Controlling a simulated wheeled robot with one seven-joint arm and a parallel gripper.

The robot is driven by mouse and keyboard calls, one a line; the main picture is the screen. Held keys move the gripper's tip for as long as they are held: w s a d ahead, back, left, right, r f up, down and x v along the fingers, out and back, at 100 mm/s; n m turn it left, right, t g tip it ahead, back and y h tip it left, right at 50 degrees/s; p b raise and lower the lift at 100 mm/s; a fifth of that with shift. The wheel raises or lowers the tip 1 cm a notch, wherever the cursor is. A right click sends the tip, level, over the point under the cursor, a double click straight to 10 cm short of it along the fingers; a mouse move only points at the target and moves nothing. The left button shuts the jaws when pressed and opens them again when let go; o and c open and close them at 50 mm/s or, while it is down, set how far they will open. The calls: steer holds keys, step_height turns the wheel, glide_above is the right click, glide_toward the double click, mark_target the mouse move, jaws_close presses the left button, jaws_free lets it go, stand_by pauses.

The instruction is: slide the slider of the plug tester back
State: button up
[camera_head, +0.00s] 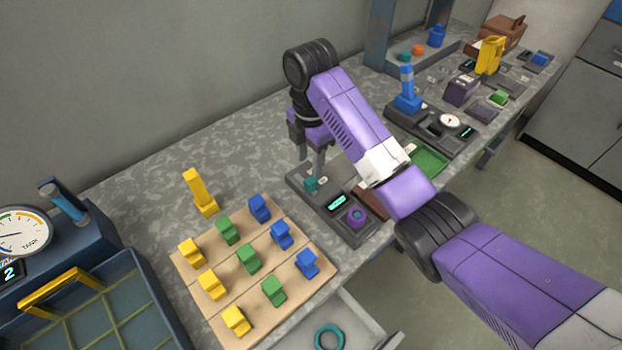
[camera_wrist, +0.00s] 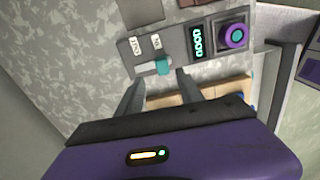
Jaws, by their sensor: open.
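The plug tester is a dark grey panel (camera_head: 345,221) on the bench, also in the wrist view (camera_wrist: 178,52). Its slider is a small teal knob (camera_head: 311,184), also in the wrist view (camera_wrist: 162,67), where it sits toward the right end of a pale slot. Two small white labels are beside the slot. The tester also has a lit green display (camera_head: 338,202) and a purple knob with a teal centre (camera_head: 356,216). My gripper (camera_head: 309,165) is open and empty, pointing down above the slider. In the wrist view its fingertips (camera_wrist: 160,78) lie either side of the slider; contact cannot be told.
An open drawer (camera_head: 352,322) holds a teal ring. A gauge device with a blue lever (camera_head: 407,92) stands to the right.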

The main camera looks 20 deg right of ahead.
mark_target(311, 180)
steer(key=shift+s+n, duration=0.25)
steer(key=shift+n, duration=0.05)
steer(key=shift+f+p, duration=0.35)
steer(key=shift+f, duration=3.55)
jaws_close()
